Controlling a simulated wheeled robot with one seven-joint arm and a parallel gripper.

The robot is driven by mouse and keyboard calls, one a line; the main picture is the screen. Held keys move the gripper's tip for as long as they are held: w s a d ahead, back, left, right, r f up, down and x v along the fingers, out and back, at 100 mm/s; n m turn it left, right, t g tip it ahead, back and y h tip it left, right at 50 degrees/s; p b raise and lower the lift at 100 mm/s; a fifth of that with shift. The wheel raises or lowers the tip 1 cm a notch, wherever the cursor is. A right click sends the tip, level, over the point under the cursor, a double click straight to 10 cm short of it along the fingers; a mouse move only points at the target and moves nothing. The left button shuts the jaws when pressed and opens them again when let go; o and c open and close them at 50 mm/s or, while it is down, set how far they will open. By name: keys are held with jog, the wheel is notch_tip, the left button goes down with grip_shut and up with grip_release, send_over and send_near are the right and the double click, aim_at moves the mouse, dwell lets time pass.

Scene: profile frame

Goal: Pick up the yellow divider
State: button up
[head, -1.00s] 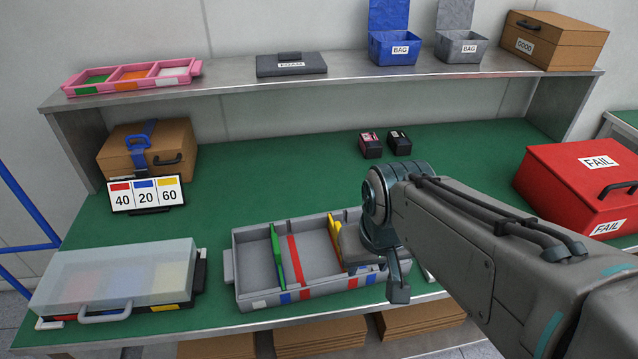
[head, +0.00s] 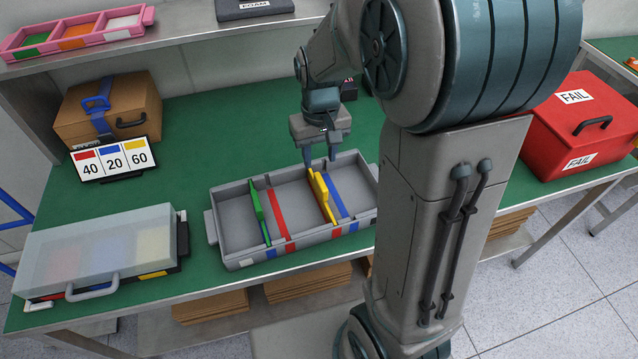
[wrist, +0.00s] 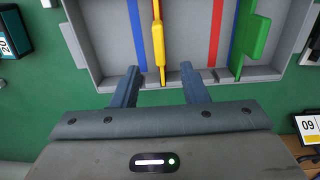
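The yellow divider (head: 322,196) stands upright in the grey tray (head: 232,262), right of the red stripe and beside a blue stripe. My gripper (head: 320,163) is open and points down at the tray's back edge, just behind the divider. In the wrist view the yellow divider (wrist: 158,46) lies ahead of the gap between the open fingers (wrist: 160,72), near its middle. The fingers look apart from it and empty. A green divider (head: 259,212) stands in the tray's left part; it also shows in the wrist view (wrist: 250,45).
A clear-lidded case (head: 105,256) sits left of the tray. A card reading 40, 20, 60 (head: 115,160) and a brown case (head: 108,112) stand behind it. A red FAIL box (head: 580,125) is at right. My arm hides part of the bench.

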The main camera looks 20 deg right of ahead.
aim_at(320, 180)
notch_tip(320, 180, down, 8)
jog(key=shift+f, duration=0.1)
jog(key=shift+s+f, duration=0.15)
jog(key=shift+f, duration=2.55)
grip_shut()
